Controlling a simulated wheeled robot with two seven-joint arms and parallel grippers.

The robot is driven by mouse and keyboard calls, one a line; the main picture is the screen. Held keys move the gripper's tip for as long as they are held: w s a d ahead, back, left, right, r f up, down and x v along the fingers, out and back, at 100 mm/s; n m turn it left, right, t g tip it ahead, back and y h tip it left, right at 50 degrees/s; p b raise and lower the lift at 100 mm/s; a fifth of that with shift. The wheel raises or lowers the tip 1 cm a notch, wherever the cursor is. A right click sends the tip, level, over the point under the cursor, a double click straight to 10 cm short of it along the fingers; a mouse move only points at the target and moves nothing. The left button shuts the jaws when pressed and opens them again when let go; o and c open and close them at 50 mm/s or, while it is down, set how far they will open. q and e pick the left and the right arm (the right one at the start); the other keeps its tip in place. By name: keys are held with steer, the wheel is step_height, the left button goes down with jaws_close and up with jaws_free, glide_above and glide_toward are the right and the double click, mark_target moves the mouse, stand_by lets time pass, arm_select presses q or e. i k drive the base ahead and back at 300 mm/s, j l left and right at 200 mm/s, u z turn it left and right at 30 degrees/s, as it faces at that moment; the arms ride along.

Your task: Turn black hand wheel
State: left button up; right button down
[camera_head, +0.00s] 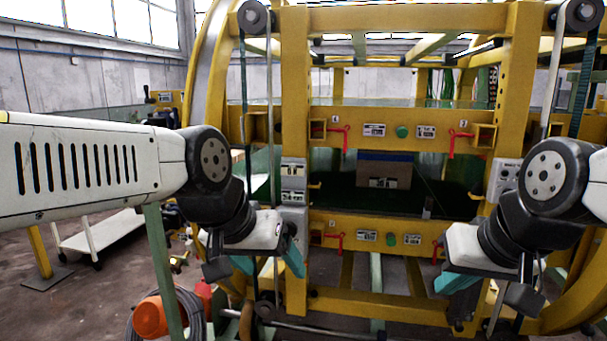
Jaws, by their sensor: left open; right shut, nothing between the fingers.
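I cannot make out a black hand wheel with certainty in the head view. The yellow ring inverter frame (295,90) stands in front of me. My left gripper (266,266), with teal fingers, hangs open and empty before the frame's left post. My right gripper (475,285) is shut and empty, low before the right post. Its fingers are partly hidden by its own wrist. I see neither gripper holding any part of the machine. The arms and grippers hide parts of both posts.
Red levers (341,134) and a green button (402,132) are on the upper crossbar. A lower crossbar (385,222) carries similar ones. An orange drum (150,316) and coiled cable lie at lower left. A white cart (108,232) stands left. Between the grippers is open space.

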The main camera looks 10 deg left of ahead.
mark_target(292, 230)
steer(key=j+u, duration=0.2)
steer(key=u, duration=0.25)
steer(key=k+l+u, duration=0.1)
steer(key=u, duration=0.2)
steer(key=k+u, duration=0.3)
